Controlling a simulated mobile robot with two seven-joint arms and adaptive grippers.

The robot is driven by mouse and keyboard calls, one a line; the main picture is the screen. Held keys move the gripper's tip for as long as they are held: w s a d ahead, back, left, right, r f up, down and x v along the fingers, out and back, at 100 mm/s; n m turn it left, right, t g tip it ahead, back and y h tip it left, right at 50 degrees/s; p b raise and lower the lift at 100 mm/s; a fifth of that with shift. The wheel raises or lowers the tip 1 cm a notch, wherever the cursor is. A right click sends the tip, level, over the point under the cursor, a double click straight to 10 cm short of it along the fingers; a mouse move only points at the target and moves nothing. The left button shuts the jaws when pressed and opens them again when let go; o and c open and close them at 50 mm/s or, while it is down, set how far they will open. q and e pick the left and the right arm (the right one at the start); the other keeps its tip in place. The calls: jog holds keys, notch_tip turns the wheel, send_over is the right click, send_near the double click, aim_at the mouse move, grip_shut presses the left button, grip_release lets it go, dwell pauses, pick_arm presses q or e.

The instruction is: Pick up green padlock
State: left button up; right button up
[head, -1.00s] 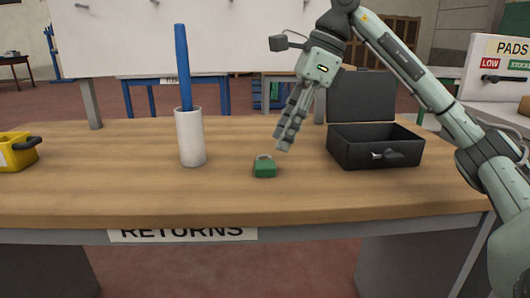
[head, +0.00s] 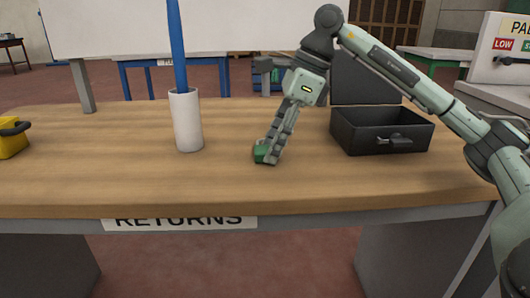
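The green padlock (head: 259,153) sits on the wooden table (head: 120,180) near the middle of the head view, partly hidden by my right gripper. My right gripper (head: 268,156) points down at the padlock, with its fingertips right at it and low over the table. The fingers overlap one another in this view, so I cannot tell whether they are closed on the padlock or only beside it. My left gripper is not in view.
A white cylinder (head: 187,122) with a blue rod (head: 178,50) stands left of the padlock. An open black box (head: 365,135) stands to the right. A yellow container (head: 10,140) is at the far left. The table's front is clear.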

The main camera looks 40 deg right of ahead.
jog(key=c, duration=0.9)
jog(key=shift+r, duration=0.15)
